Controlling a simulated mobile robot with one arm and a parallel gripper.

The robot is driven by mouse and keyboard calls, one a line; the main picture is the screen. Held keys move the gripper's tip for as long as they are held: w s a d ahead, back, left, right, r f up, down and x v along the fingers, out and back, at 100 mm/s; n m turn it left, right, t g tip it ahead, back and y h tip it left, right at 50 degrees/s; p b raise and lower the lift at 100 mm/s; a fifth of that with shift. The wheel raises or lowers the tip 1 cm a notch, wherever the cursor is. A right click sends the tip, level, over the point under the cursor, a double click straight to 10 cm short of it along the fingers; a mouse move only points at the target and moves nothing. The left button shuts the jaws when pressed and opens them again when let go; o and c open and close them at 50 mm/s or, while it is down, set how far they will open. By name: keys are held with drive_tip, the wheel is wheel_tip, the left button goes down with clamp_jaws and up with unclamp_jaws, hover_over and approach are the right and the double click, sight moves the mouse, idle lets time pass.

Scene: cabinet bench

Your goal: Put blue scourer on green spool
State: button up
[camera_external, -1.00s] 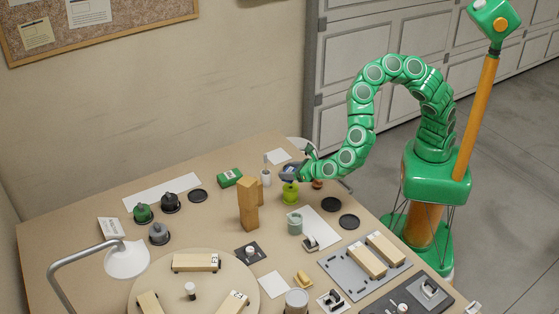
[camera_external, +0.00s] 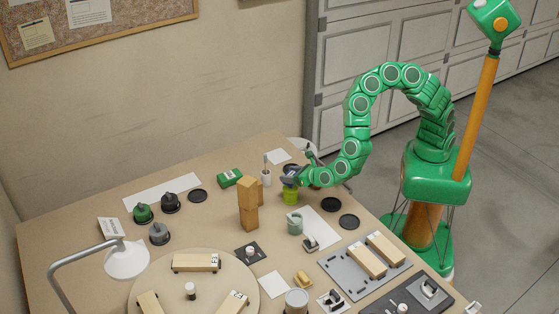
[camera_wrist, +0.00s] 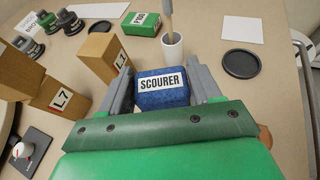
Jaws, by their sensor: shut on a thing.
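The blue scourer (camera_wrist: 162,89), a block with a white SCOURER label, sits between the two grey fingers of my gripper (camera_wrist: 160,88) in the wrist view. The fingers are shut on its sides. In the external view my gripper (camera_external: 290,179) holds it directly over the lime-green spool (camera_external: 291,196). The spool stands upright on the table, and the gripper covers its top. I cannot tell whether scourer and spool touch. The spool is hidden in the wrist view.
Wooden blocks (camera_external: 248,205) stand left of the spool. A white cup (camera_external: 265,178) with a handle sticking out and a green box (camera_external: 230,177) are behind-left. A grey-green canister (camera_external: 295,223) is close in front. Black discs (camera_external: 349,221) lie to the right.

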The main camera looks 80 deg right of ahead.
drive_tip(key=shift+f, duration=1.35)
drive_tip(key=shift+f, duration=0.15)
drive_tip(key=o, duration=1.1)
drive_tip(key=shift+c, duration=0.2)
drive_tip(key=v, duration=1.2)
drive_tip(key=shift+r, duration=0.25)
drive_tip(key=shift+w, duration=0.1)
